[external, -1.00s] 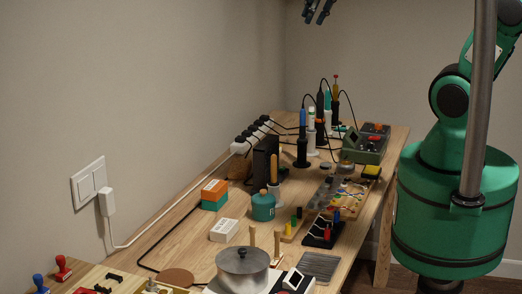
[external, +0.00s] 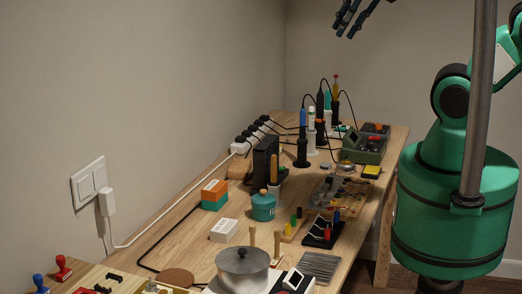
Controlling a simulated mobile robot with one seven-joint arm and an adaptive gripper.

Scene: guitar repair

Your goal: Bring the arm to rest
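My gripper (external: 350,22) is at the top edge of the external view, high above the far part of the workbench (external: 180,240). Its dark fingers hang down and stand apart, with nothing visible between them. The upper part of the gripper and part of the arm are cut off by the frame. My green arm and base fill the right side of the view.
The bench holds a metal pot (external: 242,268), a teal jar (external: 262,206), an orange and teal box (external: 215,194), a power strip (external: 250,138), several upright soldering tools and a green device (external: 365,148). The air around the gripper is clear.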

